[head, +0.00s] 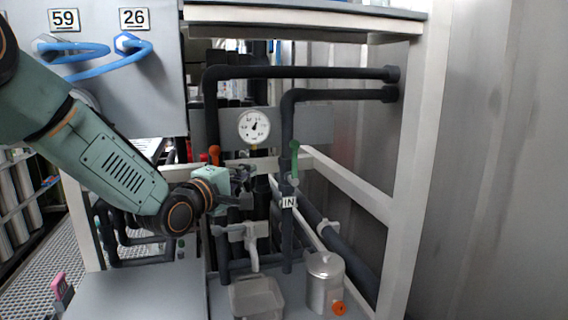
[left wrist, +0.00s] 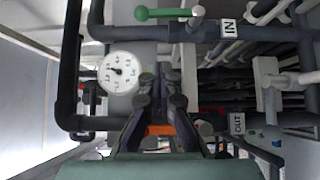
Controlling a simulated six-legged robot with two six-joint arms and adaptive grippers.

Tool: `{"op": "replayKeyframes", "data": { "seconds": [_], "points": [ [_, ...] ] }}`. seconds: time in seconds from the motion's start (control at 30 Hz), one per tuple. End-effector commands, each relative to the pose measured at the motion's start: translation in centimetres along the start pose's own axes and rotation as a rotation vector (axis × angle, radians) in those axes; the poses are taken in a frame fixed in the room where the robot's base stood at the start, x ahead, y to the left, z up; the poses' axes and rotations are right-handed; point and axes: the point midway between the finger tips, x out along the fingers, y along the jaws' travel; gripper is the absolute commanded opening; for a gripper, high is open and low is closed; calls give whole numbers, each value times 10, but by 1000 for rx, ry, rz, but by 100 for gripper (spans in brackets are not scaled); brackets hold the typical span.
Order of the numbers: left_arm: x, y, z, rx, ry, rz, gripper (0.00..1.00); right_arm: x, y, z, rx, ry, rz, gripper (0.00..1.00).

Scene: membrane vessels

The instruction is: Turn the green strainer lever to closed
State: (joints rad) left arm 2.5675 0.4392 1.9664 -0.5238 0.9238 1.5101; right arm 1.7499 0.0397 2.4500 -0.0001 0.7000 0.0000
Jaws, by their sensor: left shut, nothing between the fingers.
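The green lever (head: 294,160) stands upright along the dark vertical pipe, above the IN label (head: 289,202). In the left wrist view the green lever (left wrist: 165,13) lies across the top edge, with the IN label (left wrist: 228,23) to its right. My left gripper (head: 246,175) is shut and empty, to the left of the lever and apart from it, below the gauge. Its fingers (left wrist: 162,77) also show shut in the left wrist view, below the lever in the picture. My right gripper is not in view.
A round gauge (head: 254,127) sits above my left gripper. An orange lever (head: 214,155) stands to the left. A pale frame post (head: 405,170) stands right.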

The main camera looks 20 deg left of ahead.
Motion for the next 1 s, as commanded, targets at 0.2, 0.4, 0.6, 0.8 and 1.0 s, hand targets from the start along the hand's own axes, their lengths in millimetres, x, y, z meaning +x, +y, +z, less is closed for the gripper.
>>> {"op": "replayKeyframes", "data": {
  "seconds": [0.2, 0.4, 0.6, 0.8, 1.0],
  "points": [
    [37, -2, 2, 7, -2, -4, 0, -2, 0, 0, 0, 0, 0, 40],
    [68, -2, 4, 5, -3, -4, 0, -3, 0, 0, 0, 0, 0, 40],
    [95, -2, 6, 5, -4, -4, 0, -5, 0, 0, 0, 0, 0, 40],
    [113, -2, 25, 4, -3, -5, 0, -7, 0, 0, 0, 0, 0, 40],
    [119, -2, 31, 2, -1, -4, 0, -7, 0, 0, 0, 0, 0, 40]
  ]
}}
